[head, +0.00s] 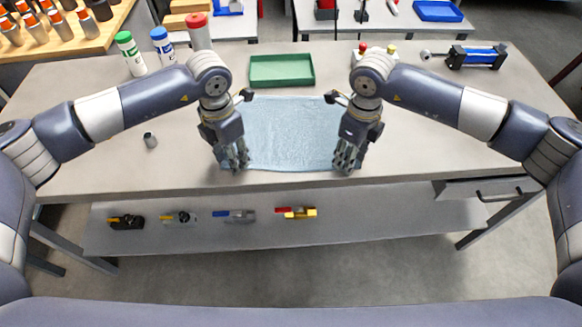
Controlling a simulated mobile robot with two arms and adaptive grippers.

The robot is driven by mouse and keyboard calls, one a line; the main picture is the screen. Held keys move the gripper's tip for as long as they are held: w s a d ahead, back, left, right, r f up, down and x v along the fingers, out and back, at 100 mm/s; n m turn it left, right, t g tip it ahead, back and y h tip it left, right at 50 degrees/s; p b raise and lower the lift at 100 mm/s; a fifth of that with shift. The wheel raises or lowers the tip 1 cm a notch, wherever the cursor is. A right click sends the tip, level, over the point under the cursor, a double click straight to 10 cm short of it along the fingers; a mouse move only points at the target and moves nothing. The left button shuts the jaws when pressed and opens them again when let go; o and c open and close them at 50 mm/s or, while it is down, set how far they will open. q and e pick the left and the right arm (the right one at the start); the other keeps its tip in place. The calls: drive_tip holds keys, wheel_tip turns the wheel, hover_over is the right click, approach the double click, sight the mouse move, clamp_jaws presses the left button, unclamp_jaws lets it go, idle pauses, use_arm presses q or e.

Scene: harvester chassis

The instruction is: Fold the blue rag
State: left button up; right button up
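The light blue rag (290,135) lies spread out flat on the workbench in the middle of the head view. It is roughly rectangular, and my grippers hide parts of its left and right sides. My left gripper (237,164) points down at the rag's front left corner. My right gripper (347,166) points down at the front right corner. The fingers of both look close together, but whether they are open, shut or touching the cloth cannot be made out.
A green tray (282,70) sits behind the rag on the workbench (400,165). Bottles stand at the back left, including a green-capped one (130,55). A small grey cylinder (150,140) is on the left. A blue cylinder part (476,56) lies at the back right.

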use_arm(q)
drive_tip(key=shift+f, duration=0.15)
clamp_jaws()
use_arm(e)
drive_tip(key=shift+s+f, duration=0.1)
drive_tip(key=shift+f, duration=0.15)
clamp_jaws()
use_arm(q)
drive_tip(key=shift+a, duration=0.1)
use_arm(e)
drive_tip(key=shift+d, duration=0.1)
drive_tip(key=shift+r, duration=0.15)
